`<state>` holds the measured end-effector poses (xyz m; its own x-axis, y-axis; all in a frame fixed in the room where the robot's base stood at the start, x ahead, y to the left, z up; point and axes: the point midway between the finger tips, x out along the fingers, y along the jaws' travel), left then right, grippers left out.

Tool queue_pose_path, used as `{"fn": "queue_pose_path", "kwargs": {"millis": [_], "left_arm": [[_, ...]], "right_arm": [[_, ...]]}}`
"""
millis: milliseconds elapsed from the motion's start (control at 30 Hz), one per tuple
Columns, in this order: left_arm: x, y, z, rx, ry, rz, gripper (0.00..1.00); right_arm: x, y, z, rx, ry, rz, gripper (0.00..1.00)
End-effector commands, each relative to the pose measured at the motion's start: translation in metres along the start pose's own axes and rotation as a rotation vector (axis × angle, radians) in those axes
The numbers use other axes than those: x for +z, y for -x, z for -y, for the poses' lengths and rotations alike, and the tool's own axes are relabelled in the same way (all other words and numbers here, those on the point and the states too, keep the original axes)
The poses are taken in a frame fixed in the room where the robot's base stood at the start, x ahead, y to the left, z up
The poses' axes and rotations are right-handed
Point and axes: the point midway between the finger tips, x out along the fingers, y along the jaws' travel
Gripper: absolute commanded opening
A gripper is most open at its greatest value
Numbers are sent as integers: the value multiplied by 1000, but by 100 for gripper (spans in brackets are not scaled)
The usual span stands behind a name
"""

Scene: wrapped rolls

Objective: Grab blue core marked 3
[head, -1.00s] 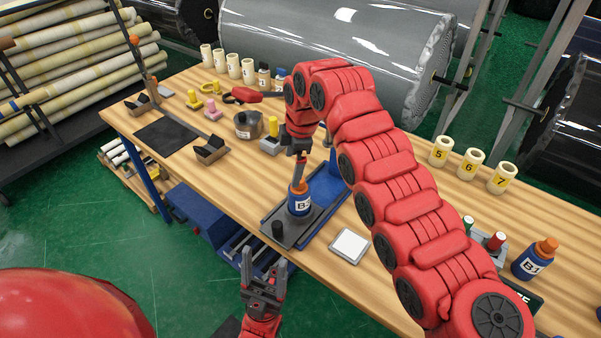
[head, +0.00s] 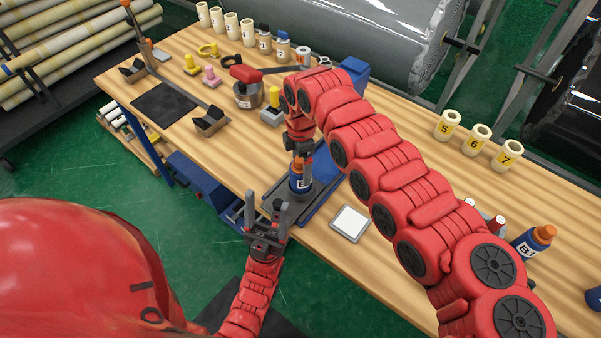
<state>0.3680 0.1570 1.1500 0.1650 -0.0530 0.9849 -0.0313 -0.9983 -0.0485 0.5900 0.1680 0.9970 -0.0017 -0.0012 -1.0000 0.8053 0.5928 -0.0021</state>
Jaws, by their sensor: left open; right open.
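A blue core with an orange end (head: 296,181) stands upright on the dark tray (head: 322,192) near the table's front edge. Its white label is partly hidden now; earlier it looked like "B3". My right gripper (head: 301,160) is open, pointing down at the top of this core. Its fingers overlap the orange end in the picture; I cannot tell whether they touch it. My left gripper (head: 268,213) is open and empty, pointing up beside the tray's front left corner. Another blue core with an orange end, marked B1 (head: 527,245), leans at the right.
Pale cores marked 5 (head: 447,126), 6 (head: 475,138) and 7 (head: 506,155) stand at the right. A white square pad (head: 348,223) lies right of the tray. Several small cores stand at the back left. My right arm covers the table's middle.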

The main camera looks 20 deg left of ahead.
Motion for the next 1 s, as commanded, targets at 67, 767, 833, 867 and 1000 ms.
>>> {"fn": "queue_pose_path", "kwargs": {"millis": [67, 767, 833, 867, 1000], "left_arm": [[-1, -6, 0, 0, 0, 0, 67], [-5, -30, 2, 0, 0, 0, 67], [-5, -30, 2, 0, 0, 0, 67], [-5, -30, 2, 0, 0, 0, 67], [-5, -30, 2, 0, 0, 0, 67]], "right_arm": [[-1, -3, 0, 0, 0, -1, 100], [-4, -53, 0, 2, 0, 0, 82], [-4, -53, 0, 2, 0, 0, 69], [-4, -53, 0, 2, 0, 0, 64], [-4, -53, 0, 2, 0, 0, 39]]}}
